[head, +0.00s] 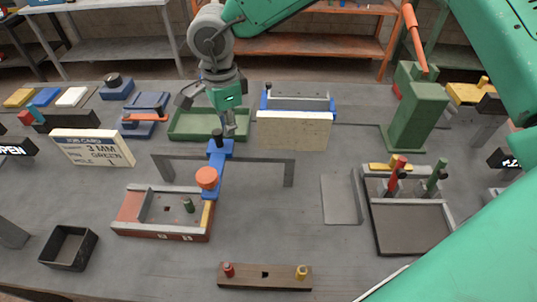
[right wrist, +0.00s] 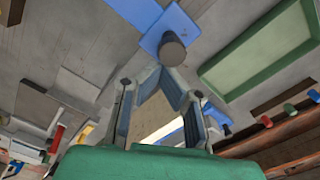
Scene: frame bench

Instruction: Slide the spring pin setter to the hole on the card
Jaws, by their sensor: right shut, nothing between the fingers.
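The blue spring pin setter (head: 222,165), with an orange round knob (head: 206,177) and a dark upright post, reaches over the right end of a red and grey frame (head: 130,212). The frame holds a small green pin (head: 188,205) and has white labels on its front, too small to read. The job card (head: 92,148) reads 3 MM, GREEN, HOLE 1. My right gripper (head: 229,130) is shut and empty, just above and beyond the setter's post. In the right wrist view its fingertips (right wrist: 163,72) are close to the post (right wrist: 172,48); contact is unclear. My left gripper is not in view.
A green tray (head: 180,136) lies behind the setter. A cream block (head: 294,131) stands right of it. A green press (head: 417,117) and a tray with red and green handled tools (head: 410,243) are at right. A wooden strip (head: 245,284) lies in front.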

